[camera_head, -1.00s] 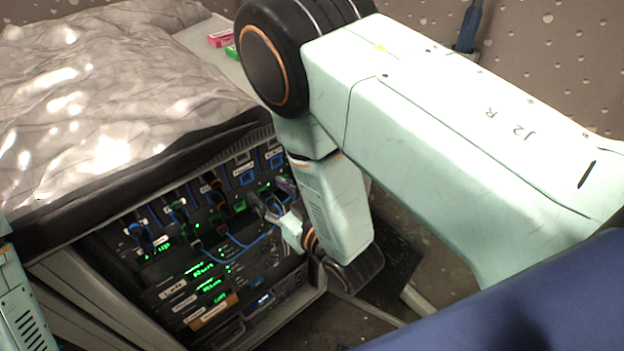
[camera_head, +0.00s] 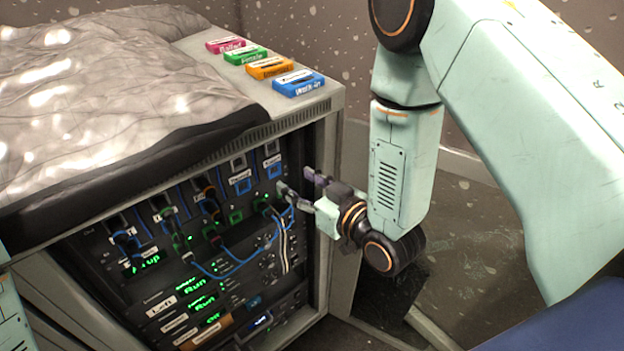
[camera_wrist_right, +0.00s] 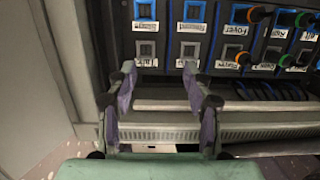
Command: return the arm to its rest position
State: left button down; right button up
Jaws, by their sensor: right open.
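My right arm (camera_head: 405,165) comes in from the right of the head view and bends down beside the rack's right edge. My right gripper (camera_head: 296,180) points left toward the rack's front panel. Its purple-padded fingers are apart in the right wrist view (camera_wrist_right: 158,72), with nothing between them. The rack's front panel (camera_head: 255,215) carries faders, plugs, blue cables and green-lit displays. In the wrist view the panel's labels appear upside down, beyond the fingertips. Of my left arm only a strip shows at the lower left of the head view; its gripper is out of view.
A grey crumpled cover (camera_head: 110,100) lies over the rack top. Pink (camera_head: 228,45), green (camera_head: 246,56), orange (camera_head: 269,67) and blue (camera_head: 298,84) labelled blocks line its right side. The floor (camera_head: 470,240) right of the rack is open.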

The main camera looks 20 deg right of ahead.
jog(key=shift+w+d, duration=0.25)
jog(key=shift+d, duration=0.4)
jog(key=shift+w+d, duration=0.25)
jog(key=shift+d, duration=0.35)
jog(key=shift+f, duration=0.15)
jog(key=s+d+f+m+g+h, duration=0.35)
jog(key=s+f+g, duration=0.45)
jog(key=s+f, duration=0.65)
jog(key=s+f+g+h, duration=0.1)
jog(key=s+f+g, duration=0.1)
jog(key=s, duration=0.7)
jog(key=s+d+f+g+h, duration=0.1)
jog(key=s+f+g, duration=0.2)
jog(key=s, duration=0.7)
jog(key=shift+s+d+f+m+g, duration=0.25)
jog(key=shift+m+g, duration=0.2)
jog(key=shift+g, duration=0.55)
jog(key=shift+w, duration=0.15)
jog(key=shift+c, duration=0.4)
